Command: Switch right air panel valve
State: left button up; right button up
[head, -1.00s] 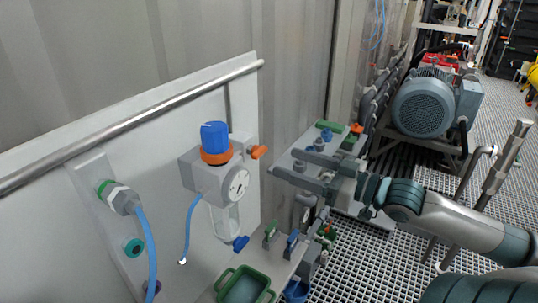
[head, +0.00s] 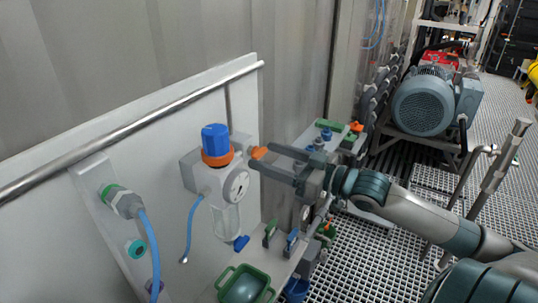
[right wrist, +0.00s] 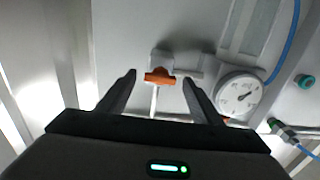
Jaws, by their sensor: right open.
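The air panel valve has a small orange handle (head: 259,152) on the right side of the grey regulator unit (head: 203,175), which has a blue knob (head: 215,138) and a round gauge (head: 236,185). In the right wrist view the orange handle (right wrist: 160,77) lies crosswise, between and just beyond my fingertips. My right gripper (head: 257,157) is open, its fingers pointing left at the handle; it also shows in the right wrist view (right wrist: 158,82). I cannot tell whether a finger touches the handle. The gauge (right wrist: 238,94) is right of the fingers there. My left gripper is not in view.
A blue hose (head: 152,250) hangs from a fitting on the white panel (head: 125,165). A metal rail (head: 130,125) runs along its top. A green tray (head: 266,272) and small green and blue valves (head: 291,240) are below. A motor (head: 424,103) stands behind.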

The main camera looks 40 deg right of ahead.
jog(key=shift+w+a, duration=0.1)
jog(key=shift+w, duration=0.15)
jog(key=shift+c, duration=0.6)
jog(key=c, duration=0.9)
jog(key=shift+c, duration=0.2)
